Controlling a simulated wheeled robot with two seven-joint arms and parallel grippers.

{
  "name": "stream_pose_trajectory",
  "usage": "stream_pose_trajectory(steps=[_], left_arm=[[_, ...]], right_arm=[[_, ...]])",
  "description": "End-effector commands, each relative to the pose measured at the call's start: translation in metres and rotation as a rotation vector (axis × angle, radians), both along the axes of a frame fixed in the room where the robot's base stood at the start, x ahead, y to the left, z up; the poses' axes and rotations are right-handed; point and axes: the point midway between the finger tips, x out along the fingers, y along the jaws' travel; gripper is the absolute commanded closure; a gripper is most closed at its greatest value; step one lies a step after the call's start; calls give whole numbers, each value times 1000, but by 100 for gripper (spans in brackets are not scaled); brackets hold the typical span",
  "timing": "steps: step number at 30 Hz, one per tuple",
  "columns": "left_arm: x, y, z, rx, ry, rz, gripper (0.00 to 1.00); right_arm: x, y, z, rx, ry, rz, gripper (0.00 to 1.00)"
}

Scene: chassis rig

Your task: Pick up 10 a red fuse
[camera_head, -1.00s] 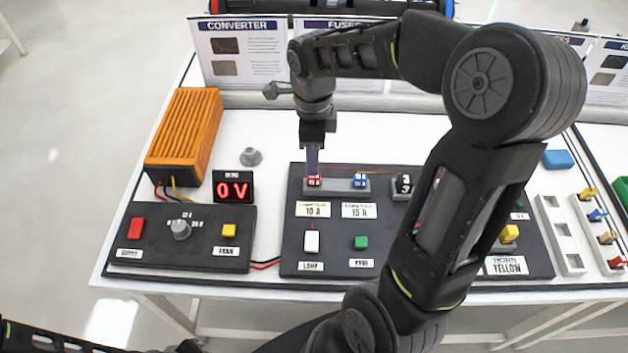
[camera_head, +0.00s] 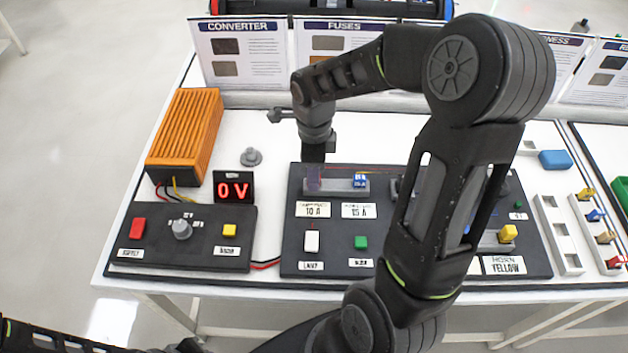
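My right gripper (camera_head: 314,180) points straight down at the left end of the grey fuse holder (camera_head: 340,185), above the 10 A label (camera_head: 313,209). Its fingertips cover the spot of the red 10 A fuse, so the fuse is hidden and I cannot tell whether they are shut on it. A blue 15 A fuse (camera_head: 361,181) sits upright in the same holder, just right of the fingers. Only dark links of my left arm show at the bottom left; its gripper is not in view.
An orange converter (camera_head: 186,136) and a 0 V display (camera_head: 233,187) stand to the left. A switch panel (camera_head: 160,255) lies in front. At the right, a rack (camera_head: 596,238) holds several coloured fuses beside an empty rack (camera_head: 560,236). My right arm hides part of the main board.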

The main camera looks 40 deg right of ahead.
Motion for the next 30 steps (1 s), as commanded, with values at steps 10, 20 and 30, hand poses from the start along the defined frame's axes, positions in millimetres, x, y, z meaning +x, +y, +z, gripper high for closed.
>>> stream_pose_trajectory(steps=[10,20,30], left_arm=[[0,0,0,0,0,0,100],[0,0,0,0,0,0,100],[0,0,0,0,0,0,100]], right_arm=[[0,0,0,0,0,-1,60],[0,0,0,0,0,-1,83],[0,0,0,0,0,-1,100]])
